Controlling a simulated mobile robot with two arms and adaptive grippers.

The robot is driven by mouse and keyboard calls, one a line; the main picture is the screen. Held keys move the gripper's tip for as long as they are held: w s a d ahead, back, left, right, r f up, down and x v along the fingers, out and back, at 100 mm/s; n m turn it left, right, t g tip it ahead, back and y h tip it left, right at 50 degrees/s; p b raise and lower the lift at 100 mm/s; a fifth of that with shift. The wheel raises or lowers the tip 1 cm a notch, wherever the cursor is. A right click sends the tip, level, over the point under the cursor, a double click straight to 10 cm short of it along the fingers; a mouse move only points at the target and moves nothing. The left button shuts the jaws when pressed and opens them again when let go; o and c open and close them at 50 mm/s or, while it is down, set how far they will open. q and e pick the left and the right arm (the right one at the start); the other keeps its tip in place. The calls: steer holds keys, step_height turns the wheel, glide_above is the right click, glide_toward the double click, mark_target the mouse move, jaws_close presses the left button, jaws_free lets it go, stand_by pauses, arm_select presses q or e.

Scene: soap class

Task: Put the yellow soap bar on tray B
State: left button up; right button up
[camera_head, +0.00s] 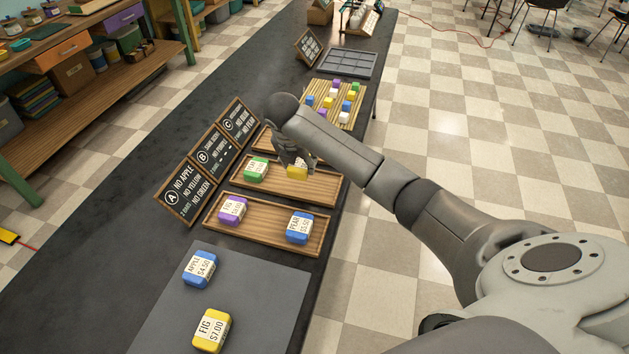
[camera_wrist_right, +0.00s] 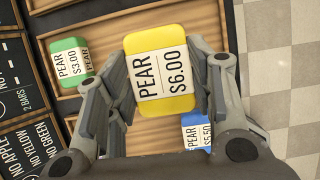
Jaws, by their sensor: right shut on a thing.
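A yellow soap bar (camera_head: 297,173) labelled PEAR $6.00 is between the fingers of my right gripper (camera_head: 294,161). In the right wrist view the bar (camera_wrist_right: 162,75) sits between both fingers, label facing the camera. The gripper is over the right half of wooden tray B (camera_head: 272,188), the middle one beside sign B (camera_head: 208,153). I cannot tell whether the bar touches the tray. A green PEAR $3.00 bar (camera_head: 257,169) lies in its left half. Another yellow bar (camera_head: 212,331), FIG $7.00, lies on the grey mat (camera_head: 262,288). My left gripper is not in view.
Tray A (camera_head: 265,232), nearer, holds a purple bar (camera_head: 232,209) and a blue bar (camera_head: 300,227). Tray C (camera_head: 263,139), beyond, is partly hidden by my arm. A blue APPLE bar (camera_head: 199,268) lies on the mat. Upright signs line the trays' left. Small coloured blocks stand farther back.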

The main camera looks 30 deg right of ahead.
steer(key=d+f+b, duration=0.1)
steer(key=f, duration=0.1)
steer(key=d+f+b, duration=0.1)
steer(key=d+f, duration=0.1)
steer(key=d+f+b, duration=0.1)
steer(key=f, duration=0.1)
steer(key=shift+s+d+b, duration=0.3)
steer(key=shift+s+b, duration=0.05)
steer(key=shift+b, duration=0.05)
step_height(320, 180, down, 3)
steer(key=shift+d+f+b, duration=0.1)
steer(key=shift+b, duration=1.05)
steer(key=o, duration=1.1)
steer(key=shift+c, duration=0.2)
